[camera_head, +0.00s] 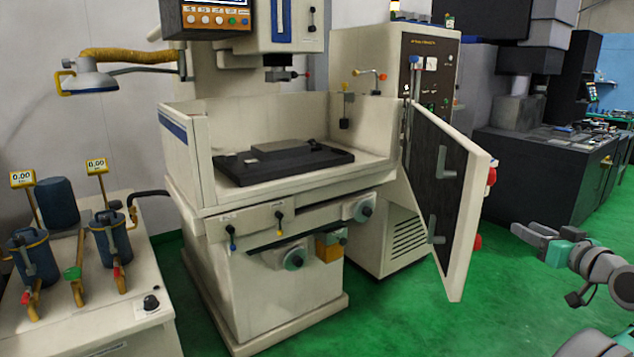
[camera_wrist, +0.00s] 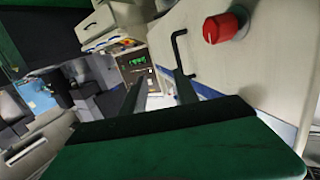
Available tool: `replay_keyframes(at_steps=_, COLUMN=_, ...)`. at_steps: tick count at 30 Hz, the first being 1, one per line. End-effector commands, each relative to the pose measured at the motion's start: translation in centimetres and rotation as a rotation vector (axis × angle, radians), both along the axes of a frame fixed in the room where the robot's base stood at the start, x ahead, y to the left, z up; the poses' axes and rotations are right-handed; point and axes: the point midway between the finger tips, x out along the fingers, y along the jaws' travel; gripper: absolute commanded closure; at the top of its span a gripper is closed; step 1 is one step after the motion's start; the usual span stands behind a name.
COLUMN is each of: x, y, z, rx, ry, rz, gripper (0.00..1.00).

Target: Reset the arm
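My gripper (camera_head: 524,229) is at the right edge of the head view, on the arm that comes in from the lower right. It is over the green floor, to the right of the open machine door (camera_head: 463,200) and apart from it. In the wrist view my gripper (camera_wrist: 158,88) shows two dark fingers with a gap between them and nothing held. Beyond the fingers, the wrist view shows a pale panel with a red knob (camera_wrist: 222,27) and a black handle (camera_wrist: 178,50).
The spark erosion machine (camera_head: 262,290) stands in the middle, with a dark plate (camera_head: 240,172) in its open tank. A unit with gauges and filters (camera_head: 125,320) is at the left. A dark machine (camera_head: 540,180) stands behind my arm. Green floor (camera_head: 420,325) is clear in front.

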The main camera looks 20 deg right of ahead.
Motion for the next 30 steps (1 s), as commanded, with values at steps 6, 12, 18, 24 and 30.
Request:
replay_keyframes(at_steps=6, x=-1.2, y=-1.8, z=-4.4, rx=0.100, ry=0.121, rz=-0.074, gripper=0.64)
replay_keyframes(at_steps=12, x=-3.7, y=-2.9, z=-11.5, rx=0.268, ry=0.252, rz=-0.175, gripper=0.64)
replay_keyframes(at_steps=18, x=-8.4, y=-1.5, z=-21.8, rx=0.541, ry=0.439, rz=-0.317, gripper=0.64)
replay_keyframes(at_steps=24, x=-14.8, y=9.4, z=-31.1, rx=0.919, ry=0.770, rz=-0.517, gripper=0.64)
replay_keyframes(at_steps=30, x=-13.1, y=26.6, z=-31.4, rx=0.971, ry=1.152, rz=-0.522, gripper=0.64)
